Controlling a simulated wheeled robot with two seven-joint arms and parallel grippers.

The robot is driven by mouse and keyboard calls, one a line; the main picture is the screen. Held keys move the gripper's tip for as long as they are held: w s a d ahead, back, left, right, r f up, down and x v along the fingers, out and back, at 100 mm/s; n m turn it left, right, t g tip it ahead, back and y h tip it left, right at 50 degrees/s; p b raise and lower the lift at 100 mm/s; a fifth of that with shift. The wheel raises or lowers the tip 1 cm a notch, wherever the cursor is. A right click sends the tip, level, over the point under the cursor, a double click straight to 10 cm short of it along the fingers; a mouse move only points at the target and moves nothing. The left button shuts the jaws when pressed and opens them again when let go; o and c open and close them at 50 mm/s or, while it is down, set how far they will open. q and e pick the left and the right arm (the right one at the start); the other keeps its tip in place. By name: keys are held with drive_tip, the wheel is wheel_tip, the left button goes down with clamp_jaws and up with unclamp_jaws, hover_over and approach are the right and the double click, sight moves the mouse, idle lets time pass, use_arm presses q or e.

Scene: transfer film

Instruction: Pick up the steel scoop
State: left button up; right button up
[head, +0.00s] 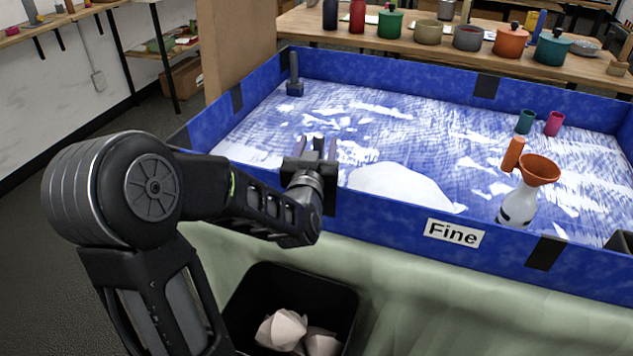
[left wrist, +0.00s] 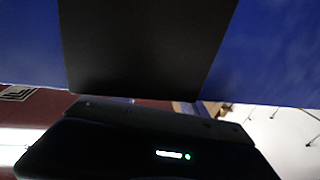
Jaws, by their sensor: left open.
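I cannot make out a steel scoop in either view. The blue-walled tray (head: 385,213) with the "Fine" label holds a white mound (head: 400,186) near its front wall. My left gripper (head: 317,148) is open, its fingers pointing away from me at the tray's front wall, left of the mound. Nothing shows between its fingers. My right gripper is not in view.
Teal (head: 525,122) and pink (head: 554,124) cups stand behind. A dark blue post-like object (head: 294,76) is far left. A black bin (head: 248,318) sits below.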

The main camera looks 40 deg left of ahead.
use_arm(q)
drive_tip(key=shift+x, duration=0.95)
clamp_jaws()
idle(1.1)
